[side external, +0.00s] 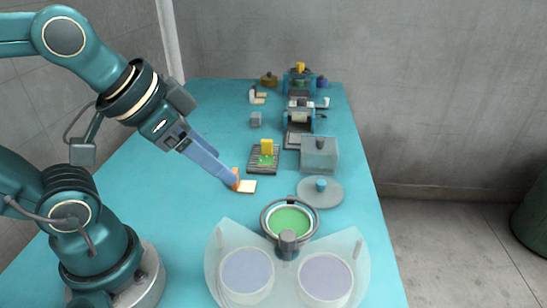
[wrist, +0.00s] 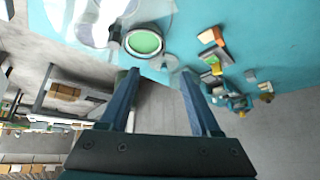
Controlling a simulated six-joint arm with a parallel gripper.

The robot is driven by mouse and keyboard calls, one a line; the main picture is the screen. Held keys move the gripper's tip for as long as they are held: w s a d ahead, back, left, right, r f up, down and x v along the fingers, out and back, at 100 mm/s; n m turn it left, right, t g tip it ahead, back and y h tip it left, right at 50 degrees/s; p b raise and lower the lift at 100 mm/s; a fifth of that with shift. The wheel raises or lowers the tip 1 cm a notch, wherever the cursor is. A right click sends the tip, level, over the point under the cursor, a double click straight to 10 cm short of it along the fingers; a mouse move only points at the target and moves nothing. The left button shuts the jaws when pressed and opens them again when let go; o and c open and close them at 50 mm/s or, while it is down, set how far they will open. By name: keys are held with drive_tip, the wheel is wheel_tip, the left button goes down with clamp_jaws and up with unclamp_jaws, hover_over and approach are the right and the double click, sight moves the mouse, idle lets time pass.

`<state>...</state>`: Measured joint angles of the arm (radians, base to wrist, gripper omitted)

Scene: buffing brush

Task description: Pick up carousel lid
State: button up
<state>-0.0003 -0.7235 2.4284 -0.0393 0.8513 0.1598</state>
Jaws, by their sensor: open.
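A round, translucent grey lid (side external: 320,193) with a teal knob on top lies flat on the teal table, behind the green-filled ring. I take it to be the carousel lid. In the wrist view the lid (wrist: 167,63) shows small and faint, just beyond the gap between my fingertips. My gripper (side external: 234,183) is left of the lid in the side view, apart from it, with its fingers slanting down to the right. In the wrist view my gripper (wrist: 158,72) has its two blue fingers spread wide, with nothing held between them.
A green-filled ring (side external: 290,222) and a translucent carousel with two round cups (side external: 247,272) stand in front. A cream block (side external: 247,187) and an orange piece (side external: 236,178) appear by my fingertips. A grey box (side external: 319,155) and several fixtures stand behind.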

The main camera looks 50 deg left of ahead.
drive_tip(key=w+r+m, duration=0.2)
drive_tip(key=w+r, duration=0.1)
drive_tip(key=w, duration=0.6)
drive_tip(key=m+g+h, duration=0.1)
drive_tip(key=g, duration=0.2)
hover_over(321, 182)
drive_tip(key=s, duration=0.2)
drive_tip(key=f, duration=1)
drive_tip(key=a+f, duration=0.1)
drive_tip(key=f, duration=0.4)
drive_tip(key=shift+x, duration=2.5)
drive_tip(key=shift+d, duration=0.1)
clamp_jaws()
